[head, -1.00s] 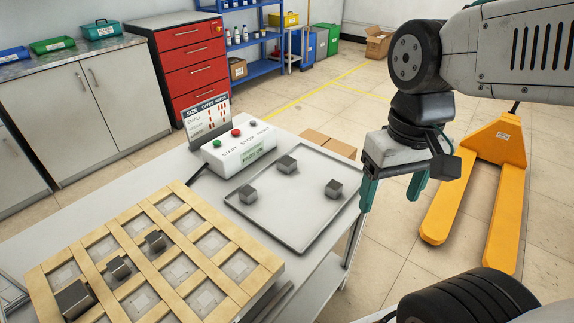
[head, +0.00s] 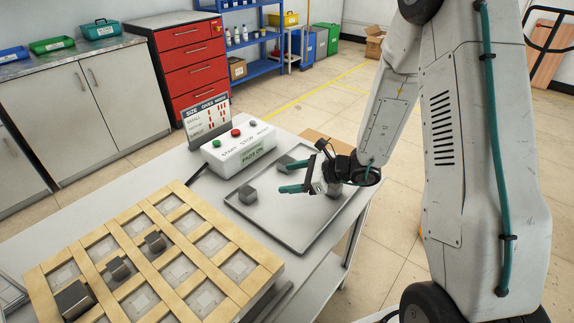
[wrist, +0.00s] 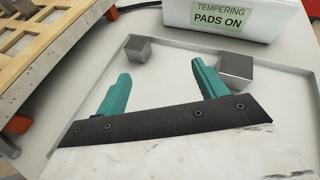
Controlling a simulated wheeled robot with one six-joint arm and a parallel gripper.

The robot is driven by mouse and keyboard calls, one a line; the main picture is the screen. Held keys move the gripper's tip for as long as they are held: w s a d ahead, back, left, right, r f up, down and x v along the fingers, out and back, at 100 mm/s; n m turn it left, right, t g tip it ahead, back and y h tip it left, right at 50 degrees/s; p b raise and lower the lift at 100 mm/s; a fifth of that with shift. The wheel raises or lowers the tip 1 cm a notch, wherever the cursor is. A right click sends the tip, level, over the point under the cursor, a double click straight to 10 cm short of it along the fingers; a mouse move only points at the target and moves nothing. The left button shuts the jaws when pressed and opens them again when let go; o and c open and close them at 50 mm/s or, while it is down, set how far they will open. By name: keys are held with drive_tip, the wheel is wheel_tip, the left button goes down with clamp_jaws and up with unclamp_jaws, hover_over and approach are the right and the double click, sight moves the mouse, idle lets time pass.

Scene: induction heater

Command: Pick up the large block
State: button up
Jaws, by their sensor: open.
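Grey metal blocks sit in the shallow grey tray (head: 290,236). One block (head: 247,194) is at the tray's left side and another (head: 286,163) is at its back; a third is mostly hidden by my gripper. In the wrist view, a left block (wrist: 138,48) and a right block (wrist: 236,68) show; the right one looks larger there. My gripper (head: 285,177) is low over the tray, its teal fingers apart and pointing left. In the wrist view, nothing is between the fingertips (wrist: 161,68), and the right finger is close beside the right block.
A wooden grid (head: 205,247) at the front left holds several grey blocks, the one at its near left corner (head: 74,299) looking large. The control box (head: 238,147), marked PADS ON, stands behind the tray. A size chart (head: 207,117) stands beside it.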

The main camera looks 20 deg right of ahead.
sight(286, 160)
drive_tip(key=w+d+m+t+h, duration=0.1)
drive_tip(key=w+m, duration=0.1)
drive_tip(key=w+d+f+m+t+h, duration=0.1)
drive_tip(key=w+d+m, duration=0.1)
drive_tip(key=w+d+m+t+h, duration=0.1)
drive_tip(key=w+d+t, duration=0.1)
drive_tip(key=shift+w+d+f+m+h, duration=0.1)
drive_tip(key=shift+d+f+m+h, duration=0.2)
drive_tip(key=shift+f+m, duration=0.1)
drive_tip(key=shift+w, duration=0.25)
drive_tip(key=x, duration=0.7)
drive_tip(key=shift+w+d, duration=0.15)
drive_tip(key=shift+w, duration=0.25)
drive_tip(key=c, duration=1.5)
clamp_jaws()
drive_tip(key=shift+r, duration=0.1)
